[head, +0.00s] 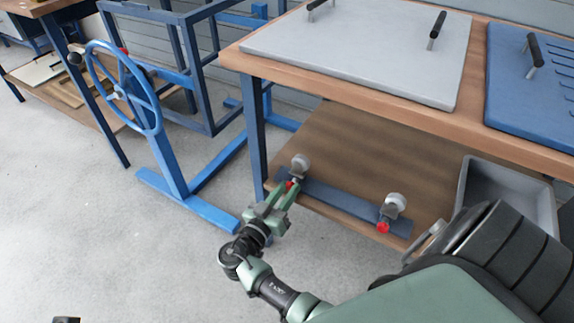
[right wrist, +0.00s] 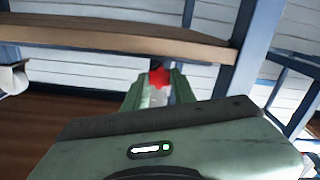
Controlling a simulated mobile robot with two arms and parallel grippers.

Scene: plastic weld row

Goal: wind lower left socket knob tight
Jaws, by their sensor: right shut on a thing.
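The lower left socket (head: 300,162) is a pale round fitting at the left end of a blue bar on the lower shelf. Its red knob (head: 290,184) is mostly hidden by my right gripper (head: 279,199), which is shut on it. In the right wrist view the red knob (right wrist: 159,77) sits between the green fingertips (right wrist: 157,92). I cannot tell how far the knob is wound. A second socket (head: 395,202) with a red knob (head: 383,228) stands at the bar's right end, apart from the gripper.
The blue bar (head: 340,201) lies along the wooden shelf (head: 350,150), under the bench top (head: 370,87). A blue table leg (head: 255,135) stands close left of my gripper. A grey bin (head: 506,190) is at right, a blue handwheel (head: 125,88) at left.

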